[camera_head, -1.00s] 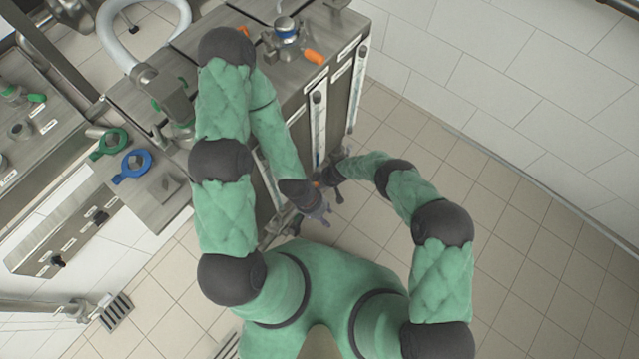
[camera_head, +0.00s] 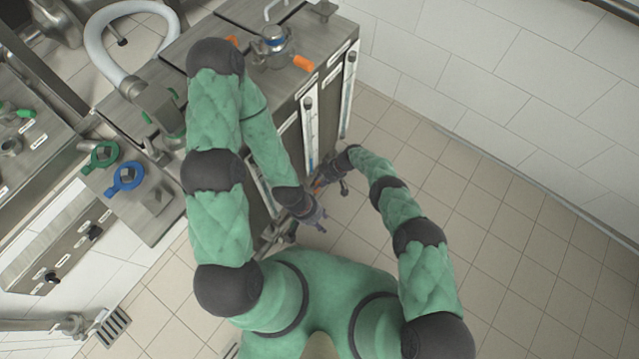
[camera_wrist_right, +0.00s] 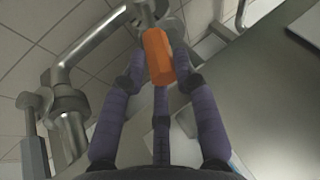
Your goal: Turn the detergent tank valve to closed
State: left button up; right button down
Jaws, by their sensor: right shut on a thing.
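The detergent tank valve shows in the right wrist view as an orange hexagonal handle (camera_wrist_right: 158,58) on a metal stem. My right gripper (camera_wrist_right: 161,72) is shut on this handle, with purple-grey fingers on both sides of it. In the head view my right gripper (camera_head: 328,178) is at the low front of the steel tank unit (camera_head: 225,25), where only a speck of orange shows. My left gripper (camera_head: 309,214) hangs just below and left of it, apparently empty; its finger opening is too small to judge. The label by the valve is not readable.
Level gauges (camera_head: 308,120) run down the tank front, close to both arms. An orange top handle (camera_head: 303,63) is above. Tiled floor (camera_head: 510,220) at right is clear.

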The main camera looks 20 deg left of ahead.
jog(key=shift+w+a+r, duration=0.15)
jog(key=shift+a, duration=0.15)
jog(key=c, duration=1)
grip_release()
jog(key=shift+d, duration=0.1)
jog(key=shift+d, duration=0.1)
jog(key=shift+v, duration=5.85)
